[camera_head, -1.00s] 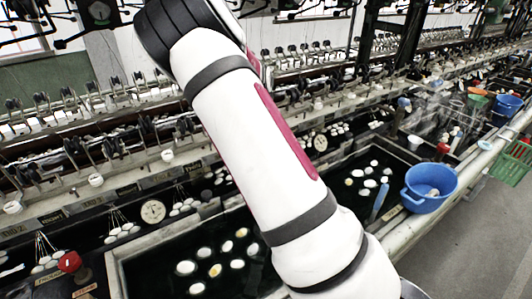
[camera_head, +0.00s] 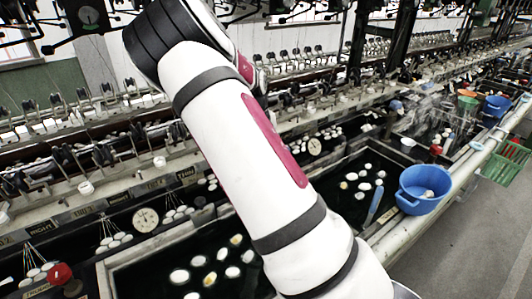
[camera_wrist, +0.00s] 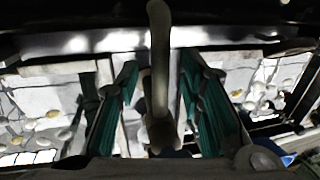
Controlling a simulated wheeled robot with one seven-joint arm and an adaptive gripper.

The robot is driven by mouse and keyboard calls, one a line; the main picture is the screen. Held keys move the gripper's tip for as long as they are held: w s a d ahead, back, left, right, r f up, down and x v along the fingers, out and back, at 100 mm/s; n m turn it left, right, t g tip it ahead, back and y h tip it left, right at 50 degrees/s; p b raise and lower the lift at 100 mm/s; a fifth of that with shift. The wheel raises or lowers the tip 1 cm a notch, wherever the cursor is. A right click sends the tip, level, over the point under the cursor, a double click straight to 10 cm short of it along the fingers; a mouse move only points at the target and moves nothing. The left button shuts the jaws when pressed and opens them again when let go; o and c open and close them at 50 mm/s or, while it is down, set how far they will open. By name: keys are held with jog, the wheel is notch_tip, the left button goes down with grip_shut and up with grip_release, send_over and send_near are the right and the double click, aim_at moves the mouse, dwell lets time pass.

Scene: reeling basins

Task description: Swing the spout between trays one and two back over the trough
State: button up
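A dull grey-brown pipe, which looks like the spout (camera_wrist: 160,55), runs down the middle of the wrist view and ends in a thicker lower part. My gripper (camera_wrist: 160,80) is open, with a teal-padded finger on each side of the spout. In the head view my arm hides the gripper, and I cannot make out the spout or trough.
A dark water basin (camera_head: 150,282) with floating cocoons lies below my arm. A second basin (camera_head: 352,198) is to its right. A blue bucket (camera_head: 410,200) stands on the front ledge. A round dial (camera_head: 146,219) and a red knob (camera_head: 60,274) are at left.

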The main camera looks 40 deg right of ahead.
notch_tip(320, 180, up, 12)
jog(key=a, duration=0.2)
jog(key=shift+a, duration=0.15)
dwell(0.4)
jog(key=shift+f, duration=0.1)
jog(key=s+a+r+n+t, duration=0.1)
jog(key=s+a+r+n, duration=0.1)
jog(key=s+a+n, duration=0.4)
jog(key=s+a+r+n+t+y, duration=0.1)
jog(key=s+a+n, duration=0.5)
jog(key=s+n, duration=0.8)
jog(key=s+a+r+n+t+y, duration=0.1)
jog(key=s+a+r+n+t, duration=0.1)
jog(key=s+a+r+n, duration=0.2)
jog(key=s+a+n, duration=0.3)
jog(key=s+n, duration=0.4)
jog(key=n, duration=0.4)
jog(key=shift+r, duration=0.15)
